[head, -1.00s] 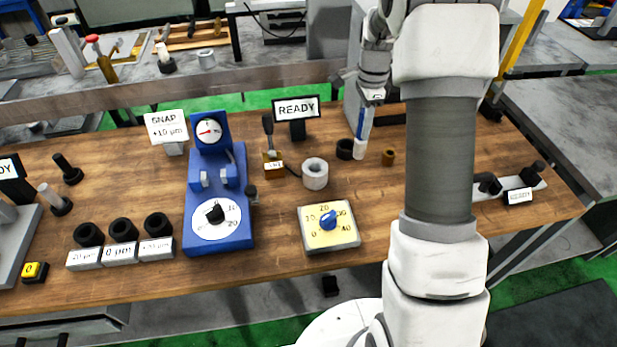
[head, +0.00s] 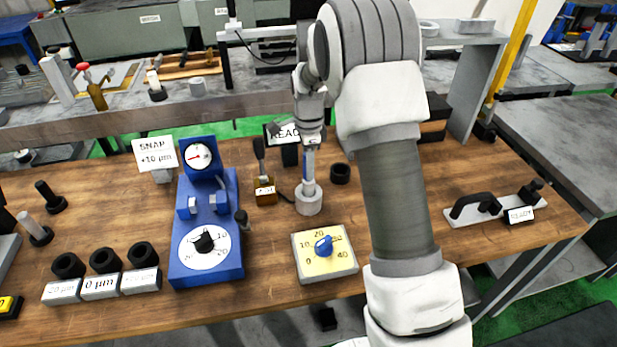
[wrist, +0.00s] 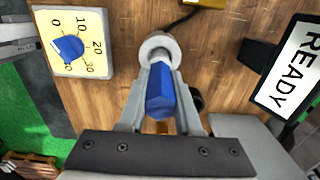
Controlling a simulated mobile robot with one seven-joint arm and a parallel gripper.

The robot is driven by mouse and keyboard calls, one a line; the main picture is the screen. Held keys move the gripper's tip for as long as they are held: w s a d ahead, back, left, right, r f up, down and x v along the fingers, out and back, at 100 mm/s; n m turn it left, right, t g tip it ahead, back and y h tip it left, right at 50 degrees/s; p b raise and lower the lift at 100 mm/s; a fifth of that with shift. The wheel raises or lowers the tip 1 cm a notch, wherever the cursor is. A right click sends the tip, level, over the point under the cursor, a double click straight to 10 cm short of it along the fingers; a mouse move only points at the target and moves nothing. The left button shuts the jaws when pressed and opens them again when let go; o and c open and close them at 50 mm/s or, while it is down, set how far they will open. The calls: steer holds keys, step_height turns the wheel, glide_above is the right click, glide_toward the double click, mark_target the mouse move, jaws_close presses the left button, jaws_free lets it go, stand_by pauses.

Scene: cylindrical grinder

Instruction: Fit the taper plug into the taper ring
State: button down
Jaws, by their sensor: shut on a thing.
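My gripper (head: 309,148) points down over the table and is shut on the blue handle of the taper plug (head: 308,168). The wrist view shows the blue handle (wrist: 161,95) between the two fingers. The plug is upright, with its grey lower end at the mouth of the taper ring (head: 309,203). The ring is a thick light-grey ring standing on the wood; it also shows beyond the handle in the wrist view (wrist: 159,42). The plug looks lined up with the ring's hole. How deep its tip sits is hidden.
A black ring (head: 340,173) stands close to the right. A yellow dial box (head: 325,266) is in front. A small brown labelled block with a lever (head: 265,190) and the blue gauge stand (head: 208,235) are to the left. A READY sign (wrist: 290,65) stands behind.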

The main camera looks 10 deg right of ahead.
steer(key=shift+f+b, duration=0.85)
steer(key=shift+f, duration=0.8)
steer(key=shift+f, duration=0.1)
steer(key=shift+f, duration=0.1)
steer(key=c, duration=0.6)
jaws_free()
